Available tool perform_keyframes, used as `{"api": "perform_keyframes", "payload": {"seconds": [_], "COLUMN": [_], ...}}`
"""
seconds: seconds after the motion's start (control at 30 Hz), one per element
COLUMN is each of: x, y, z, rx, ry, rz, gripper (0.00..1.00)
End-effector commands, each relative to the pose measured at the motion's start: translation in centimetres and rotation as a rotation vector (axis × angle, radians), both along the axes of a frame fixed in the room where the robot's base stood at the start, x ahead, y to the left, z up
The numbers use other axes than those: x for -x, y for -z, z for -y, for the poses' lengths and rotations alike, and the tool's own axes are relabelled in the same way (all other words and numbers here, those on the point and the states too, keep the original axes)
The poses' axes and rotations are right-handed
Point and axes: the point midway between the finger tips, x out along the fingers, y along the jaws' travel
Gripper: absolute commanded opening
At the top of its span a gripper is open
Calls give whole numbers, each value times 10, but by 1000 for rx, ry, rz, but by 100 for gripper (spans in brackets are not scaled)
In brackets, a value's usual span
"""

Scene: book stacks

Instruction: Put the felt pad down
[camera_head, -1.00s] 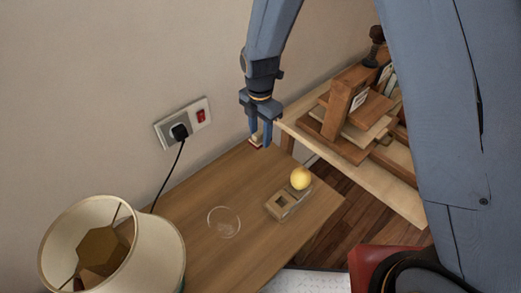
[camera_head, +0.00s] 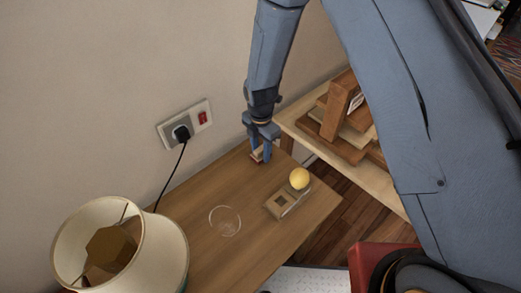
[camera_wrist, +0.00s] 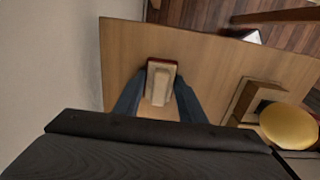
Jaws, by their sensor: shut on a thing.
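The felt pad (camera_wrist: 161,82) is a small cream block with a reddish-brown edge. In the wrist view it sits between the two fingers of my gripper (camera_wrist: 158,98), which are shut on it. In the head view my gripper (camera_head: 261,158) points down at the far end of the wooden table (camera_head: 205,195), near the wall. The pad (camera_head: 256,155) is mostly hidden there by the fingers. It is at or just above the tabletop; I cannot tell whether it touches.
A wooden block with a square recess (camera_head: 281,205) and a yellow ball (camera_head: 299,178) stand right of my gripper. A clear round dish (camera_head: 225,221) and a lamp (camera_head: 120,245) are nearer. A shelf with stacked wooden pieces (camera_head: 345,115) adjoins behind. Table between is clear.

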Motion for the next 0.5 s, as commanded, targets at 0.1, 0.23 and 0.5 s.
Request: {"api": "perform_keyframes", "payload": {"seconds": [0.1, 0.23, 0.5], "x": [0, 0, 1], "y": [4, 3, 3], "z": [0, 0, -1], "rx": [0, 0, 0], "ry": [0, 0, -1], "rz": [0, 0, 0], "gripper": [9, 55, 55]}}
